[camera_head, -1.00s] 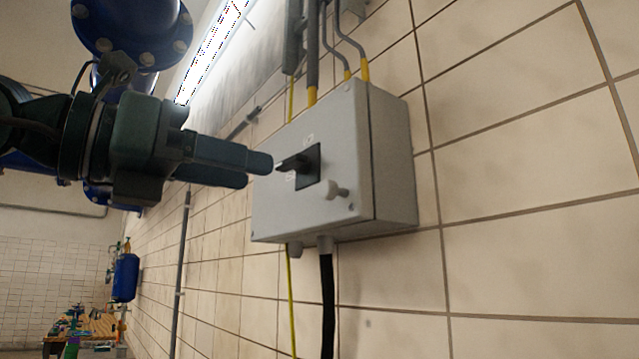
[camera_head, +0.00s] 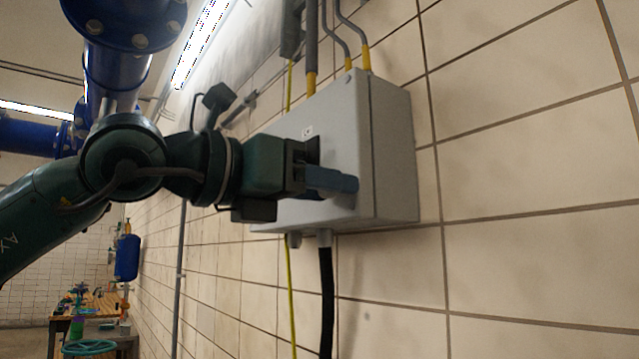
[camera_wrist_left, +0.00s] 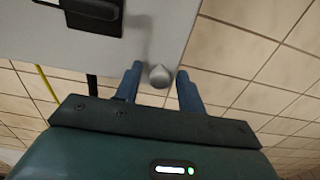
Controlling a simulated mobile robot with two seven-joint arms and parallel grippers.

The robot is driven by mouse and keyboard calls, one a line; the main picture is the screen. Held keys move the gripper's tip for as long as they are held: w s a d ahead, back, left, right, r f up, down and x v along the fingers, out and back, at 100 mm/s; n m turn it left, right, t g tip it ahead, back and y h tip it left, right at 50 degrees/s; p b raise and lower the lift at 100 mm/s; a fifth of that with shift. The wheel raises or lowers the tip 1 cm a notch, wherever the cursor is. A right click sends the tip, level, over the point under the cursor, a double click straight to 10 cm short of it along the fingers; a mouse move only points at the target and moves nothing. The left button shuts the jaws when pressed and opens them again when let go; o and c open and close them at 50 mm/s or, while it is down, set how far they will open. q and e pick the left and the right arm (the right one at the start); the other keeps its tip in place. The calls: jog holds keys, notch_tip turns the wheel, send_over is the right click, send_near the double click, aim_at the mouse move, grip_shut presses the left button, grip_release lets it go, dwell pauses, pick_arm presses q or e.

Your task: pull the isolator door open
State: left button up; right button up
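The isolator is a grey box on the tiled wall, and its door (camera_head: 340,120) looks closed in the head view. The door's grey front also fills the upper left of the left wrist view (camera_wrist_left: 150,15). My left gripper (camera_head: 345,185) is at the lower right of the door, its fingers hiding the small knob in the head view. In the left wrist view, the light grey knob (camera_wrist_left: 159,76) sits between the two spread blue fingers of the gripper (camera_wrist_left: 158,84), with gaps on both sides. The black rotary switch (camera_wrist_left: 93,14) is beyond it; the gripper partly covers it in the head view.
Conduits with yellow ends (camera_head: 311,83) enter the box top. A black cable (camera_head: 327,295) and a yellow-green wire (camera_head: 290,300) hang below. Bare tiled wall (camera_head: 530,170) lies to the right. Blue pipes (camera_head: 115,70) stand at upper left.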

pick_arm(q)
grip_shut()
jog(key=shift+a, duration=0.15)
dwell(0.4)
